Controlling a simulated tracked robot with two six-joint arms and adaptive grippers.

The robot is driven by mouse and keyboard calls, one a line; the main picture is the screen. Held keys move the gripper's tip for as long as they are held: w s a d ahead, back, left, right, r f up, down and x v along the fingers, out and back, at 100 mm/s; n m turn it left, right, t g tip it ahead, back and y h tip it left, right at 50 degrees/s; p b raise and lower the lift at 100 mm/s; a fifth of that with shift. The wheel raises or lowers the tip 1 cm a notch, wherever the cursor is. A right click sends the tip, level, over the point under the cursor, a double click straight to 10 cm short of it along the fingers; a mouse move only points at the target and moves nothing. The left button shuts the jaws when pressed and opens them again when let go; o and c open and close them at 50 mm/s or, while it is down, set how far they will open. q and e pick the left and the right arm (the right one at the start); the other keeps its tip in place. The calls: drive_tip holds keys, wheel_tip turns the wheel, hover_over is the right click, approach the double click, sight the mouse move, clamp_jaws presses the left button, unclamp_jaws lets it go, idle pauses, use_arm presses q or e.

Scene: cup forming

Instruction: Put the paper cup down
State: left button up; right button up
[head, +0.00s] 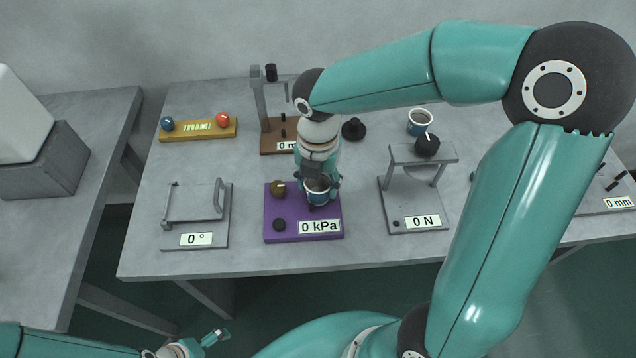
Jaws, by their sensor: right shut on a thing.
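The paper cup (318,197), blue-green with a pale rim and dark inside, is upright between the fingers of my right gripper (320,184), which is shut on it. It is over the purple plate (285,208) with the "0 kPa" display. I cannot tell whether its base touches the plate; the gripper hides part of the cup. A second, similar cup (420,121) stands on the table at the back right, apart from the gripper. My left gripper (214,338) shows only partly at the bottom left, low and away from the table; its opening is unclear.
The grey table (365,255) holds a hinged-frame device reading 0 ° (197,215), a press reading 0 N (415,190), a brown stand (275,135) and a yellow bar (198,130). A brass knob (278,189) and black knob (279,225) sit on the purple plate.

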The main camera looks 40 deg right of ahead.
drive_tip(key=shift+f, duration=0.25)
drive_tip(key=shift+f, duration=0.15)
drive_tip(key=o, duration=0.8)
drive_tip(key=shift+r, duration=0.3)
wheel_tip(320, 180, up, 12)
drive_tip(key=p, duration=0.1)
drive_tip(key=shift+f, duration=0.15)
